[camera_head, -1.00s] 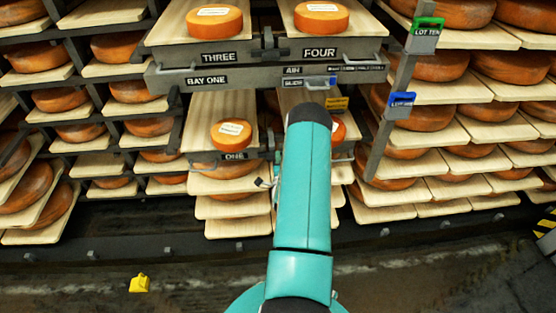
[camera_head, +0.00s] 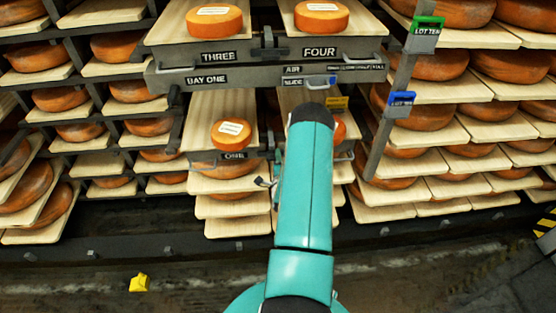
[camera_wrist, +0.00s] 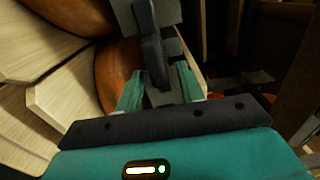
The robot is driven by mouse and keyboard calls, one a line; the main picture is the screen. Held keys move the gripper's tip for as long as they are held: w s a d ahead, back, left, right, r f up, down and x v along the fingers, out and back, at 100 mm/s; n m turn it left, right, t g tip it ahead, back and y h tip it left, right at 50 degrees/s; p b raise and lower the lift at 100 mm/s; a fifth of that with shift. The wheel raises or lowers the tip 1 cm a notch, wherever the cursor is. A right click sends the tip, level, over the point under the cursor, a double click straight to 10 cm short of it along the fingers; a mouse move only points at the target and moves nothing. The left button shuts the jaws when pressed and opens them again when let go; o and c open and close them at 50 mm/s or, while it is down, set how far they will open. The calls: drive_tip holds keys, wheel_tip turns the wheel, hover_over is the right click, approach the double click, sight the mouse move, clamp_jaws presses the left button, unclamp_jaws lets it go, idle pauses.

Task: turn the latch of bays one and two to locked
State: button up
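The bay rack holds wooden boards marked THREE and FOUR above and ONE below, each bearing an orange cheese wheel. A dark upright latch (camera_head: 268,42) stands between the boards THREE and FOUR. In the lower bay, my teal arm covers most of the right-hand board and its label. In the wrist view a dark upright handle (camera_wrist: 152,50) stands between the two teal fingers of my gripper (camera_wrist: 158,84). The fingers are spread to either side of it, with gaps that seem to remain.
A dark post with a green LOT TEN tag (camera_head: 427,33) and a blue tag (camera_head: 401,99) stands at right. A yellow object (camera_head: 139,283) lies on the floor.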

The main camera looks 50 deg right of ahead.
drive_tip(key=v, duration=1.3)
drive_tip(key=shift+s+a, duration=0.3)
drive_tip(key=shift+w, duration=0.1)
drive_tip(key=w+a+r+n+y, duration=0.4)
drive_tip(key=w+r+n+y, duration=0.2)
drive_tip(key=w+r+n, duration=0.5)
drive_tip(key=w+a+r+n+g+y, duration=0.1)
drive_tip(key=w+a+r+n+y, duration=0.35)
drive_tip(key=a+r, duration=0.75)
drive_tip(key=s+a+r+n+g, duration=0.1)
drive_tip(key=s+a+r+n, duration=0.15)
drive_tip(key=a+r, duration=0.3)
drive_tip(key=s+a+r+n+g, duration=0.1)
drive_tip(key=a+r+n, duration=0.35)
drive_tip(key=a, duration=0.25)
drive_tip(key=s+a+r+n+g+y, duration=0.1)
drive_tip(key=s+a+r+n, duration=0.1)
drive_tip(key=s+a, duration=0.3)
drive_tip(key=s+a+r+n+g+y, duration=0.2)
drive_tip(key=s+a, duration=0.4)
drive_tip(key=s, duration=0.4)
drive_tip(key=shift+s+r+n, duration=0.3)
drive_tip(key=shift+r+n, duration=0.45)
drive_tip(key=shift+r, duration=0.05)
